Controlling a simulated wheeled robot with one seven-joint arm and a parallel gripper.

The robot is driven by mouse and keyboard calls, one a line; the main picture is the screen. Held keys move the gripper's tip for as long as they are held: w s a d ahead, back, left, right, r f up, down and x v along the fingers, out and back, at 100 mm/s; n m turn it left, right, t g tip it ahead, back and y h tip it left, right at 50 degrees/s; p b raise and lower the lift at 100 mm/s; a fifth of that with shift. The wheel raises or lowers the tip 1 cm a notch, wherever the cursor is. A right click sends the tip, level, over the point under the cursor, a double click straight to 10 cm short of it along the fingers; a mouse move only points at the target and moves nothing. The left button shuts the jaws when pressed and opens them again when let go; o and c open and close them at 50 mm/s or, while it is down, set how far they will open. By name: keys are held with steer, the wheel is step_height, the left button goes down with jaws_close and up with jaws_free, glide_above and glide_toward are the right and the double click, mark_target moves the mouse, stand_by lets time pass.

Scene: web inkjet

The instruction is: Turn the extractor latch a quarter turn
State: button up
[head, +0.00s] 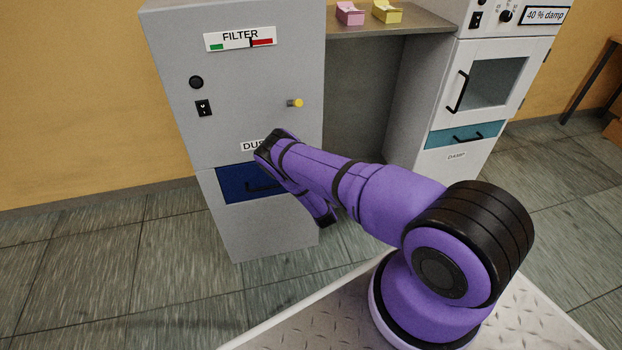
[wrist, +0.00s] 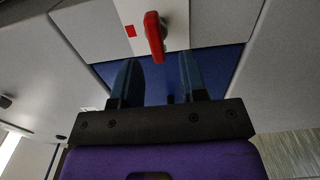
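The extractor cabinet (head: 240,85) is grey, with a FILTER gauge and a partly covered label above a blue drawer. In the wrist view a red lever-like latch (wrist: 155,38) stands on a pale plate, with a small red square (wrist: 130,31) to its left. I cannot pick out the latch in the head view, where my arm covers part of the cabinet front. My gripper (wrist: 160,65) is open, its two dark fingers apart with nothing between them. The latch appears just beyond the fingertips, nearer the left one; contact is not visible.
The blue drawer (head: 230,186) with a dark handle lies behind my arm. A yellow knob (head: 297,103) sticks out of the cabinet front. A shelf (head: 420,22) holds a pink (head: 350,13) and a yellow item (head: 387,11). A white DAMP cabinet (head: 425,110) stands right.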

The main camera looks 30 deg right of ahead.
steer(key=v, duration=0.7)
steer(key=shift+s+a, duration=0.15)
steer(key=shift+s, duration=0.05)
